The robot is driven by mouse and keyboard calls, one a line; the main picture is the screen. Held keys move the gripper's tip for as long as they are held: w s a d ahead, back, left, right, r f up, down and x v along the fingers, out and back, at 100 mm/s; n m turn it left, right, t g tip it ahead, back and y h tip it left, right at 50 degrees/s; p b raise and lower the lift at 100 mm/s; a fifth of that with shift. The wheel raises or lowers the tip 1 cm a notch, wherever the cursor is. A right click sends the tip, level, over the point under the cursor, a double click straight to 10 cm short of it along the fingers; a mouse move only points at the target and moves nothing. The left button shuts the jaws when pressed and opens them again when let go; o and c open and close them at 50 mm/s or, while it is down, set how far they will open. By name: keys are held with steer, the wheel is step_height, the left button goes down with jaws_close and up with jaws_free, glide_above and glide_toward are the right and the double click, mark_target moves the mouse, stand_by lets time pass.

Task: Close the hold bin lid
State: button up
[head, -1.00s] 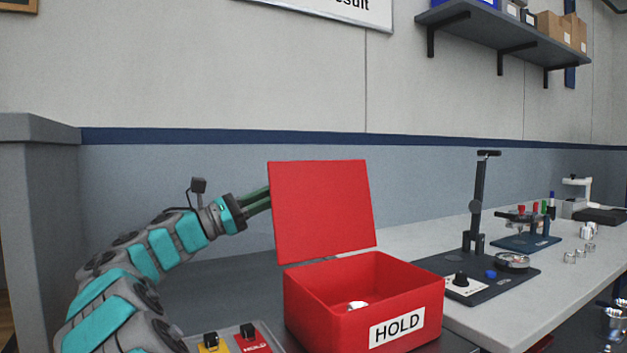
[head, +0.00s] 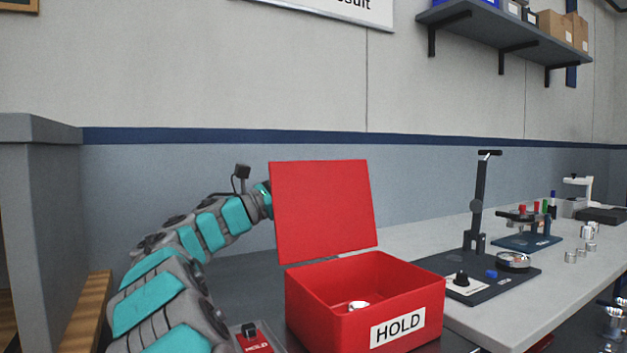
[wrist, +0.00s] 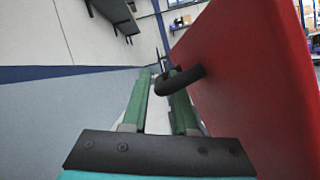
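The red hold bin (head: 335,320) stands on the bench with a white HOLD label on its front. Its lid (head: 322,210) is raised upright at the back edge. A shiny metal part lies inside the bin. In the head view my gripper is hidden behind the lid, with my arm reaching in from the left. In the wrist view my gripper (wrist: 161,88) has its green fingers apart, beside the back face of the lid (wrist: 245,80). A dark hooked handle (wrist: 190,74) sticks out from the lid across the right finger toward the gap; contact is unclear.
A dark fixture (head: 478,270) with a post and dial stands right of the bin. Several small metal parts lie farther right. A red HOLD-labelled button box (head: 255,340) is at the front left. A shelf (head: 505,38) hangs high on the wall.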

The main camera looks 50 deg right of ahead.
jaws_close()
stand_by(1.3)
